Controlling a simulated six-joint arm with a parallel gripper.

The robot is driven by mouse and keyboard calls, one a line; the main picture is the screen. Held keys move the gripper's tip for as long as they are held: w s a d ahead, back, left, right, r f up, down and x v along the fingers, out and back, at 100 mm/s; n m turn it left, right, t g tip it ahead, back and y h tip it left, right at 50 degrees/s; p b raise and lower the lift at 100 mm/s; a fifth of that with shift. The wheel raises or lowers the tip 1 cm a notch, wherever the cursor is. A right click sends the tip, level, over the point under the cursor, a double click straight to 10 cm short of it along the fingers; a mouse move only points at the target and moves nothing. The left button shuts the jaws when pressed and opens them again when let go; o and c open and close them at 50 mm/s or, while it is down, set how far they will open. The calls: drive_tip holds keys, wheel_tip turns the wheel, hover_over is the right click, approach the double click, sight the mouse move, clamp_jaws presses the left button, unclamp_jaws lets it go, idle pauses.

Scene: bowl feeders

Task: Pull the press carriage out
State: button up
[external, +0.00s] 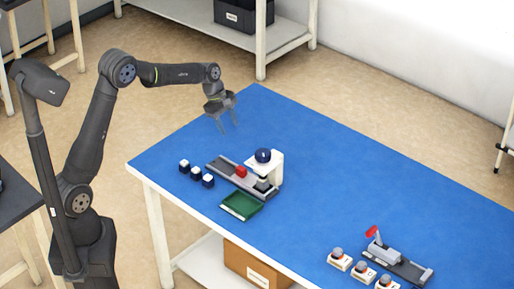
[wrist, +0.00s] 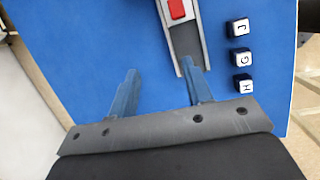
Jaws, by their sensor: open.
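The press (external: 276,172) is a white frame with a dark blue knob (external: 263,156) on top, standing on the blue table. A grey rail (external: 220,163) runs out of it to the upper left. A red block (external: 241,171) sits on the rail outside the frame, perhaps the carriage's handle. In the wrist view the red block (wrist: 177,9) is at the top edge and the rail (wrist: 186,42) runs down toward the right finger. My gripper (external: 230,125) is open and empty above the table beyond the rail's outer end; its fingers also show in the wrist view (wrist: 160,68).
Several dark cubes with white lettered tops (external: 196,173) stand in a row beside the rail. A green tray (external: 228,211) lies in front of the press. A device with a red lever (external: 373,231) and several white button boxes (external: 340,259) stand at right. The table's middle is clear.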

sight(240, 167)
drive_tip(key=shift+n+g, duration=0.5)
drive_tip(key=shift+g, duration=0.4)
drive_tip(key=s+x, duration=0.1)
drive_tip(key=x, duration=0.9)
drive_tip(key=s+a+x, duration=0.1)
drive_tip(key=x, duration=0.4)
drive_tip(key=shift+s+f, duration=0.1)
drive_tip(key=shift+s, duration=0.25)
clamp_jaws()
